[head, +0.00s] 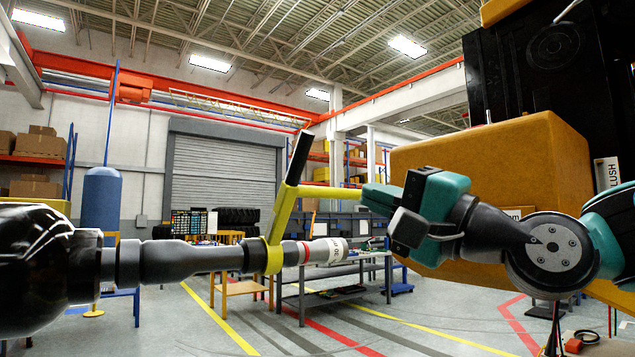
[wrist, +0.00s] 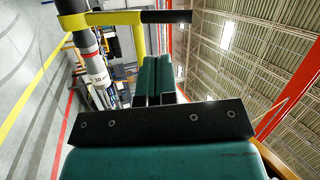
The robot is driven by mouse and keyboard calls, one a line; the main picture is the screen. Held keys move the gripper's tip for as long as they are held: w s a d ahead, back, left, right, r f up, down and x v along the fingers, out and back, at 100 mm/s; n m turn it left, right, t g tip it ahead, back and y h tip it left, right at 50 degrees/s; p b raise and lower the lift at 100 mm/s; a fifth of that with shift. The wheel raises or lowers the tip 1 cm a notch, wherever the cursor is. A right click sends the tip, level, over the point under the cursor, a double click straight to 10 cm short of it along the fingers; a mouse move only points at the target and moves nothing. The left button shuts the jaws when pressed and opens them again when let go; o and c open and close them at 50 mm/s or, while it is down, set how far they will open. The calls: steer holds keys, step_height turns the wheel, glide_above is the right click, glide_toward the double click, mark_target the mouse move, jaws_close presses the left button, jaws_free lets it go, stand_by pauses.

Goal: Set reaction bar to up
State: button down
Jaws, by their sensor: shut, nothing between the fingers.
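The reaction bar (head: 279,217) is a yellow arm on a yellow collar around a horizontal dark tool (head: 180,260). It rises from the collar, leaning slightly right, and ends in a black grip (head: 300,157). A yellow side piece (head: 325,192) runs right from the bar towards my gripper (head: 368,199). The wrist view shows the yellow bar (wrist: 110,17), the black grip and the side piece lying just ahead of my fingers (wrist: 153,75). My gripper is shut and empty at the side piece's end. I cannot tell whether they touch.
A large yellow box-shaped body (head: 490,180) stands behind my arm at right, with a black unit above it. A grey workbench (head: 335,280) and a wooden table stand beyond the tool. The grey floor (head: 190,335) in front is mostly clear, with yellow and red lines.

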mark_target(312, 140)
steer(key=w+a+r+m+t+p, duration=0.1)
steer(key=w+a+r+p, duration=0.6)
steer(key=w+r+p, duration=0.1)
steer(key=shift+w+a+r+m+t+y, duration=0.2)
steer(key=shift+a+r+m+t+y, duration=0.1)
steer(key=shift+r+m, duration=0.15)
steer(key=shift+r, duration=0.15)
